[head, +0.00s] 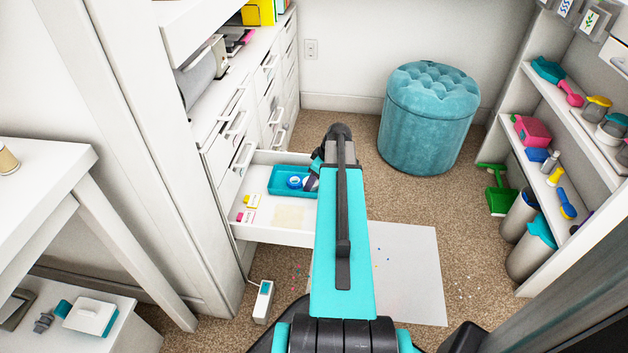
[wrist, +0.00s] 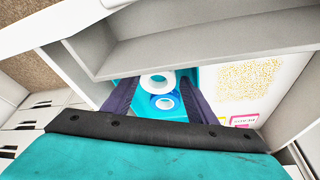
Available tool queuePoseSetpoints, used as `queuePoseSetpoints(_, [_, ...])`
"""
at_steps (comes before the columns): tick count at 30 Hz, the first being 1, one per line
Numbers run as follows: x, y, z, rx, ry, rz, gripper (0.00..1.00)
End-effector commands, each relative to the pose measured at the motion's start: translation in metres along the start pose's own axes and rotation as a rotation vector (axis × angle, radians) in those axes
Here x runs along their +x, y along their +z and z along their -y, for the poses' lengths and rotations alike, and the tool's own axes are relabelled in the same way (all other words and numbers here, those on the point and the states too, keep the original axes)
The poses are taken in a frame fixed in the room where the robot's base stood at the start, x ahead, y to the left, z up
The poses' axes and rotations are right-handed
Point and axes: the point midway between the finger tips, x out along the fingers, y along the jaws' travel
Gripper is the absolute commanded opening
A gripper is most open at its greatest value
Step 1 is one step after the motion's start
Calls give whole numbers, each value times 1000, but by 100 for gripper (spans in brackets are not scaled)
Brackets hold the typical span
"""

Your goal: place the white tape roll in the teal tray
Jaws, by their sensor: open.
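The teal tray (head: 273,187) sits inside the open white drawer; its teal floor also shows between my fingers in the wrist view. In the wrist view the white tape roll (wrist: 146,84) is a white ring at the tray, with its hole facing the camera. A blue roll with a white ring (wrist: 165,103) is right beside it, nearer the camera; it also shows in the tray in the head view (head: 294,182). My gripper (wrist: 158,82) is open and points down, with a dark finger on each side of the rolls. Finger contact with the white roll cannot be told.
The drawer (head: 270,236) also holds a speckled tan sheet (head: 289,215) and small pink and yellow items (head: 247,215). Its walls stand close around my gripper. A teal pouf (head: 425,120) stands behind on the carpet, and a shelf unit is at the right.

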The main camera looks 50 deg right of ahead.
Motion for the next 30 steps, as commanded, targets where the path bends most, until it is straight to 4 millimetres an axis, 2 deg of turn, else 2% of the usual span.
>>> queuePoseSetpoints(8, [-33, 0, 0, 1, 1, 0, 52])
queuePoseSetpoints(21, [-101, 0, 0, 2, 1, 0, 52])
queuePoseSetpoints(25, [-112, 0, 0, 1, 2, -1, 52])
queuePoseSetpoints(30, [-118, 1, 0, 1, 0, 0, 52])
